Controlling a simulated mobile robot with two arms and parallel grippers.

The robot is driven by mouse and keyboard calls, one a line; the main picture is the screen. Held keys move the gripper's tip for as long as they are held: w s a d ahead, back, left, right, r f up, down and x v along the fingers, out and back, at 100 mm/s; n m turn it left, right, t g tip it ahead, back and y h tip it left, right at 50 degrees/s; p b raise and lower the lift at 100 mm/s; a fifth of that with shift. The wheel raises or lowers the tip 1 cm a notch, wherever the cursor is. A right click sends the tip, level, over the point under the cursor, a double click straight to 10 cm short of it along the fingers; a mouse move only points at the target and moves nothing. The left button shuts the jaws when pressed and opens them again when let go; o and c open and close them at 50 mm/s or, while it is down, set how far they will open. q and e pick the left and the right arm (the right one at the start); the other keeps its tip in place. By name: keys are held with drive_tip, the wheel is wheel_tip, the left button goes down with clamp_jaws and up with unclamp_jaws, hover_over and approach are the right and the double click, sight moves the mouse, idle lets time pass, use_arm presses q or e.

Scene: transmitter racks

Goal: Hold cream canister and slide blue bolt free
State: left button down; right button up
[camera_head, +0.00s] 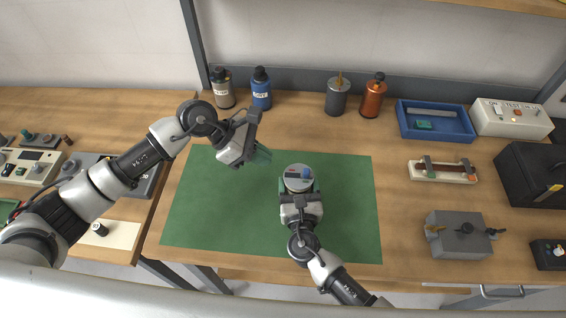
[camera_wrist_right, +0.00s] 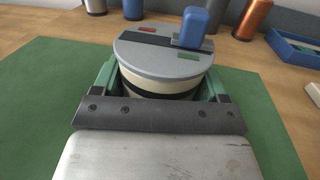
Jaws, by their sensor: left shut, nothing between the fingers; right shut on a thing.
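The cream canister (camera_wrist_right: 160,82) stands on the green mat (camera_head: 340,222), with a grey lid (camera_head: 298,171) on top. The blue bolt (camera_wrist_right: 193,27) sits in a dark slot across the lid, near its right side, between a red mark and a green mark. My right gripper (camera_head: 298,190) is shut on the canister, its green fingers on either side of the body in the right wrist view (camera_wrist_right: 160,85). My left gripper (camera_head: 264,153) is shut and empty above the mat, to the upper left of the canister and apart from it.
Bottles, including a blue one (camera_head: 261,88) and an orange one (camera_head: 373,95), stand along the back. A blue tray (camera_head: 434,135) lies back right, with a grey block (camera_head: 459,236) and a fuse-like board (camera_head: 441,179) nearer. The mat around the canister is clear.

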use_arm(q)
drive_tip(key=v, duration=0.5)
drive_tip(key=shift+a+r, duration=0.1)
drive_tip(key=shift+r, duration=0.05)
